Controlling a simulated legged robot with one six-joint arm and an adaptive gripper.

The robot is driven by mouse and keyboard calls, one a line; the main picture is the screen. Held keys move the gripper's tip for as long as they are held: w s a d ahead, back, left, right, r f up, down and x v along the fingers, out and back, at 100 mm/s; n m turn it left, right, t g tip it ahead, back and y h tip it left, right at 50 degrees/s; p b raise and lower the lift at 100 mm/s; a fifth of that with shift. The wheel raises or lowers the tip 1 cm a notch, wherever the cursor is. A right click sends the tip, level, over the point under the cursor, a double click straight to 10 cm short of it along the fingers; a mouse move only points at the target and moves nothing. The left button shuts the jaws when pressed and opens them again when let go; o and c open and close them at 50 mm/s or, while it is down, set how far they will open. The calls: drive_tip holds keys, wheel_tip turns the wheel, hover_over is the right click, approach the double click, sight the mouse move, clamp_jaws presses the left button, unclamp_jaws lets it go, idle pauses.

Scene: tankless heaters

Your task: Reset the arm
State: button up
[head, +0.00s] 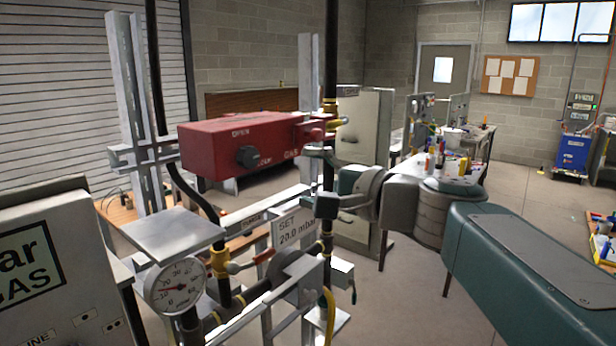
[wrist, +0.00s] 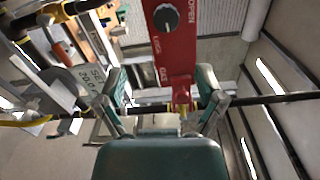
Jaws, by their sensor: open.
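My gripper (head: 318,178) is at the end of my teal arm, which reaches in from the right in the head view. Its fingers are spread apart in the wrist view (wrist: 160,92), with nothing held between them. A red gas box (head: 235,143) with a black knob (head: 247,157) and OPEN and GAS lettering is mounted just beyond and above my gripper. In the wrist view the red box (wrist: 178,55) extends down between the fingers, toward a yellow fitting on a dark pipe. I cannot tell whether a finger touches the pipe.
A dark vertical pipe (head: 330,70) stands close to my gripper. Below are a pressure gauge (head: 175,285), a SET 20.0 mbar sign (head: 296,228) and metal frame bars. A cluttered workbench (head: 408,167) stands behind my arm. Open floor (head: 520,190) lies at the right.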

drive_tip(key=s+d+f+n+g+h, duration=0.1)
drive_tip(key=s+d+f+n+h, duration=0.2)
drive_tip(key=f, duration=0.6)
drive_tip(key=s+d+f+n+g+h, duration=0.2)
drive_tip(key=s+d+f+h, duration=0.4)
drive_tip(key=s+f, duration=0.3)
drive_tip(key=s+d+f+n+g+h, duration=0.2)
drive_tip(key=s+d+f+h, duration=0.3)
drive_tip(key=f, duration=0.4)
drive_tip(key=shift+s+d+f+n, duration=0.2)
drive_tip(key=shift+s+d+n, duration=0.7)
drive_tip(key=shift+s, duration=0.2)
